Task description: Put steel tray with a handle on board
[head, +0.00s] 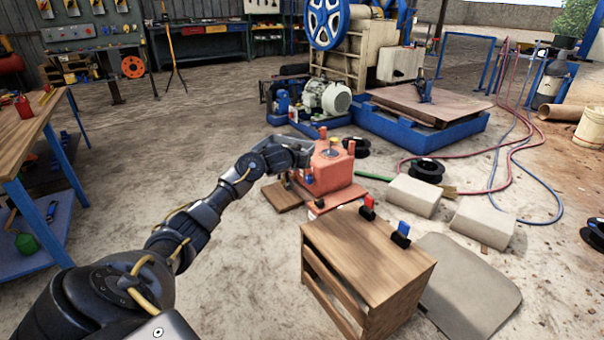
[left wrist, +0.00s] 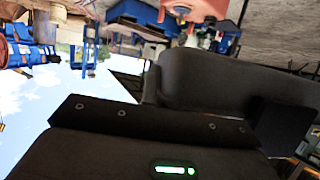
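My left arm reaches out in the head view, with its gripper (head: 291,165) at the left side of a salmon-red block-like unit (head: 330,166). A brown wooden board (head: 282,196) lies on the ground just below the gripper. My right gripper is not in view.
A wooden crate-like cabinet (head: 362,262) with small red and blue items on top stands in front, beside a grey mat (head: 465,285). Pale blocks (head: 411,195), black spools (head: 427,169) and hoses lie to the right. A workbench (head: 32,125) stands left; the ground between is clear.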

